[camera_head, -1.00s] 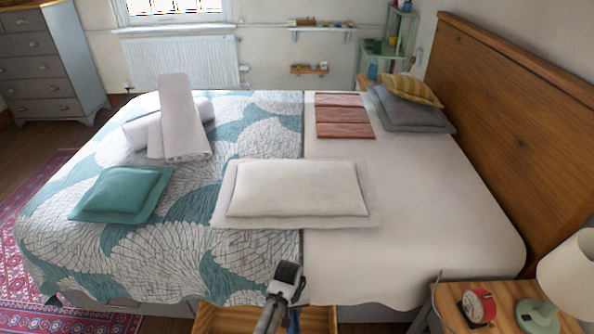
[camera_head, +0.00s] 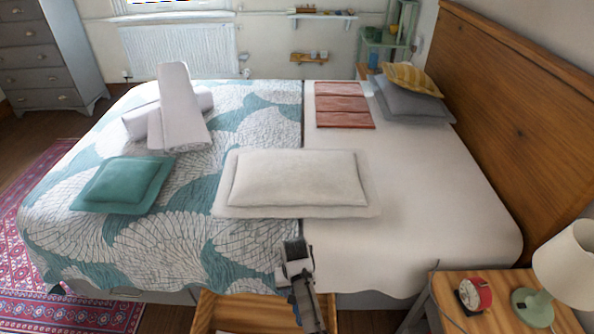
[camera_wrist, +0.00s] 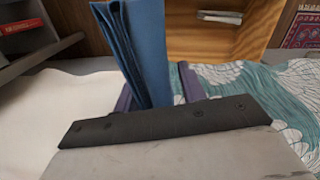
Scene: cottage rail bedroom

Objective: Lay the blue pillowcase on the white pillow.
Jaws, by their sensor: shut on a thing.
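The white pillow (camera_head: 298,178) lies flat across the middle of the bed, partly on the patterned quilt and partly on the white sheet. My gripper (camera_head: 296,255) is at the bed's near edge, just below the pillow in the head view. In the wrist view, my gripper (camera_wrist: 158,88) is shut on the blue pillowcase (camera_wrist: 140,45), a folded blue cloth standing up between the two purple fingers.
An open wooden drawer (camera_head: 262,312) is under the near bed edge. A nightstand (camera_head: 510,312) with a red clock (camera_head: 476,293) and a lamp (camera_head: 566,270) stands at right. A teal cushion (camera_head: 122,184) and rolled white towels (camera_head: 180,110) lie on the quilt.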

